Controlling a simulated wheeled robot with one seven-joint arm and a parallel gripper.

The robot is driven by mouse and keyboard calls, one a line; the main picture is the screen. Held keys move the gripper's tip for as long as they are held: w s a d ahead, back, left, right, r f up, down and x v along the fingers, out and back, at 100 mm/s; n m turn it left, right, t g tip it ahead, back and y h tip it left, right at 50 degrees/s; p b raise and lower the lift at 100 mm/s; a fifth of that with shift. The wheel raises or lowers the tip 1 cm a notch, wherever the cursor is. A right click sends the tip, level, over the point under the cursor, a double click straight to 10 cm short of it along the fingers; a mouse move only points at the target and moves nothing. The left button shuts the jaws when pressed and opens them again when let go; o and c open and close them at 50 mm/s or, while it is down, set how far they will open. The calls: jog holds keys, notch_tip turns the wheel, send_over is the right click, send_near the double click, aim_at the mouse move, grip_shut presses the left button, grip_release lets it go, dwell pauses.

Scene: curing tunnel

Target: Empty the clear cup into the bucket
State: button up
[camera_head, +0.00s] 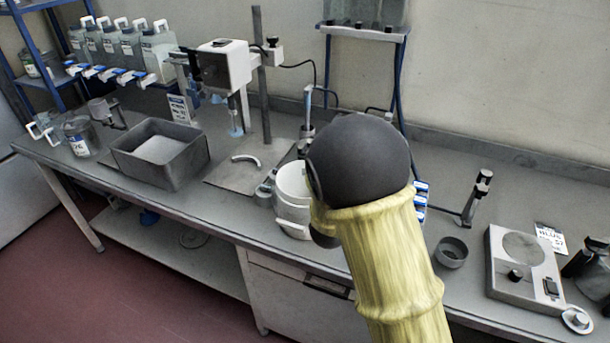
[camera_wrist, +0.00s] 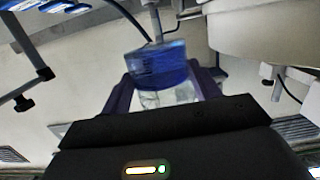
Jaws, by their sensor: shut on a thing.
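My gripper (camera_wrist: 163,84) is shut on a clear cup (camera_wrist: 166,98) in the wrist view, with one finger on each side of it. A deep blue part fills the cup's upper area in that picture; I cannot tell whether it is contents or a label. The wrist picture looks turned over. The white bucket (camera_head: 291,203) stands on the bench in the head view, partly hidden by my arm. A large pale round vessel, apparently the bucket (camera_wrist: 265,38), is at the upper right of the wrist view, apart from the cup. My arm hides gripper and cup in the head view.
A grey tub (camera_head: 184,168) and a stand with a white-boxed device (camera_head: 222,66) are left of the bucket. A small dark cup (camera_head: 451,253), a clamp stand (camera_head: 474,200) and a flat instrument (camera_head: 522,287) are on the right. Several bottles (camera_head: 158,52) line the back left.

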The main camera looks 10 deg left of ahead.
jog(key=shift+r, duration=0.1)
jog(key=r+p, duration=0.1)
jog(key=n+p, duration=0.1)
jog(key=shift+a+r+p, duration=0.3)
jog(key=shift+a+r, duration=0.05)
jog(key=shift+a+r+n+t+p, duration=0.15)
jog(key=shift+r+n+t+p, duration=0.25)
jog(key=shift+p, duration=0.3)
jog(key=shift+s+a+r+n+h+p, duration=0.2)
jog(key=shift+a+n+h+p, duration=0.15)
jog(key=shift+n, duration=0.25)
jog(key=shift+a+r+n+t+p, duration=0.35)
jog(key=shift+a+r+n+p, duration=0.1)
jog(key=shift+n+p, duration=0.6)
jog(key=shift+a+r+n+t+p, duration=0.4)
jog(key=shift+n+p, duration=0.4)
jog(key=shift+n, duration=0.4)
jog(key=shift+a+r+n+t+p, duration=0.35)
jog(key=shift+r+n+p, duration=0.15)
jog(key=shift+n+p, duration=0.55)
jog(key=shift+r+n, duration=0.15)
jog(key=shift+n, duration=0.25)
jog(key=shift+f+n+t+y, duration=0.25)
jog(key=shift+f+n+t, duration=0.1)
jog(key=shift+n, duration=0.65)
jog(key=shift+f+n+t+y, duration=0.2)
jog(key=shift+f+n+t, duration=0.1)
jog(key=shift+n, duration=0.7)
